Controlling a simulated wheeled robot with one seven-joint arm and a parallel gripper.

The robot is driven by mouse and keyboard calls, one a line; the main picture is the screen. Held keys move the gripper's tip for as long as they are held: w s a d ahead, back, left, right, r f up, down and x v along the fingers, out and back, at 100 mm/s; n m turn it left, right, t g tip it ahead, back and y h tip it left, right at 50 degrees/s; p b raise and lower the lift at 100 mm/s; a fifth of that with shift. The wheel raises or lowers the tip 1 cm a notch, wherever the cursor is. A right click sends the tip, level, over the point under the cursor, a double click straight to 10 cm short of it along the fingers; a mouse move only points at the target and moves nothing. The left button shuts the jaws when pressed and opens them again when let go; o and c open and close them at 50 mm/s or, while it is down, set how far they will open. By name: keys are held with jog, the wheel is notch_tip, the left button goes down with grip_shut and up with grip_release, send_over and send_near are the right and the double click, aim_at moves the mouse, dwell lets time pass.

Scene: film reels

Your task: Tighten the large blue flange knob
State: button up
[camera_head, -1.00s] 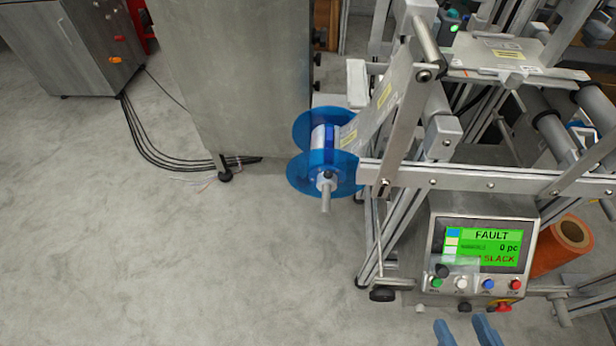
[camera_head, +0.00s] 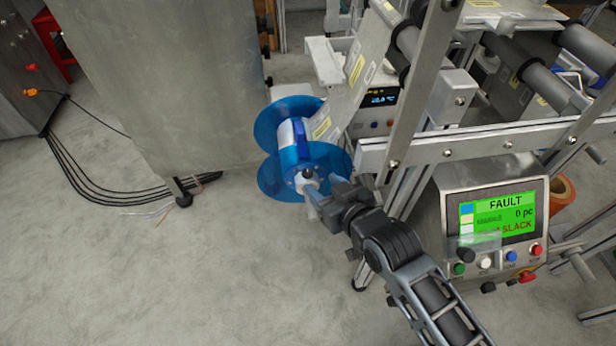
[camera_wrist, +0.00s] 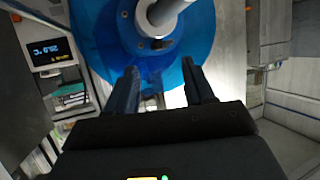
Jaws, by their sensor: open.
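The large blue flange (camera_head: 285,178) is the near one of two translucent blue discs on the reel at the machine's side. At its centre is a pale hub with a small dark knob (camera_head: 308,173). In the wrist view the blue flange (camera_wrist: 92,25) fills the top, with the grey shaft sticking out of its hub and the dark knob (camera_wrist: 157,44) just under the shaft. My gripper (camera_head: 314,199) is in front of the hub. In the wrist view its two fingers (camera_wrist: 160,68) are apart below the hub, with nothing between them. Contact with the hub cannot be told.
A control panel (camera_head: 505,218) reading FAULT and SLACK stands to the right of my arm. Metal frame bars (camera_head: 455,145) run just right of the reel. A grey cabinet (camera_head: 165,80) stands behind left, with black cables on the floor.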

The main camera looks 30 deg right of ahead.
aim_at(308, 173)
jog(key=b+x, duration=0.1)
jog(key=x, duration=0.4)
jog(key=shift+w+f, duration=0.15)
jog(key=shift+w, duration=0.25)
grip_shut()
